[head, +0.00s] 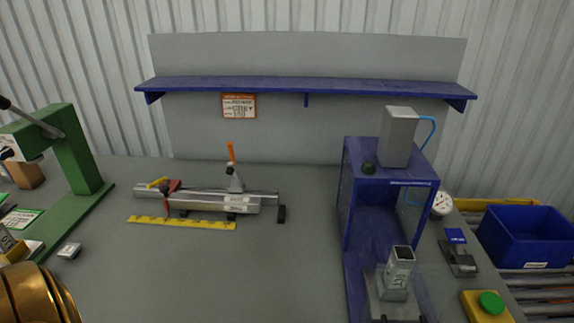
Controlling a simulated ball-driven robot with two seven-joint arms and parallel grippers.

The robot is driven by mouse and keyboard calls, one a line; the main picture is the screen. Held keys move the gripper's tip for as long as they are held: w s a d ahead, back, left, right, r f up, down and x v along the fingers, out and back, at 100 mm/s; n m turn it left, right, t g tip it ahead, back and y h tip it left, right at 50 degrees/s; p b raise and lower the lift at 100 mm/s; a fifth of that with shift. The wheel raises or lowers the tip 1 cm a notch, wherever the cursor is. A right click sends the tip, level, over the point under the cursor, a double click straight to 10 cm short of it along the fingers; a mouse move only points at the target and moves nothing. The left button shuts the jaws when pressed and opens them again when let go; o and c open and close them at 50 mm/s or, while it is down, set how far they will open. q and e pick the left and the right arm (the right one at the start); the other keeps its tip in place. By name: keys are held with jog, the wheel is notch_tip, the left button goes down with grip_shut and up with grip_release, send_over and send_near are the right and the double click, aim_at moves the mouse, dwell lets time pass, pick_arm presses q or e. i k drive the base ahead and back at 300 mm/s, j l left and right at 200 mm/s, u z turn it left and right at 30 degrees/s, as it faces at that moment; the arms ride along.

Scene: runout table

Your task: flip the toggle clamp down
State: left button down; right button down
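The toggle clamp (235,180) stands on a grey metal rail fixture (212,201) in the left middle of the table. Its orange handle (232,153) points up, tilted slightly left at the top. A red and dark part (171,187) and a small yellow part (158,183) sit on the left end of the fixture.
A yellow ruler (182,223) lies in front of the fixture. A green press (76,160) stands left. A blue frame (347,215) stands right of centre, with a blue bin (529,237) beyond it. The grey tabletop (220,270) in front is clear.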

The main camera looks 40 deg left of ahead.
aim_at(231, 170)
jog(key=u, duration=1.5)
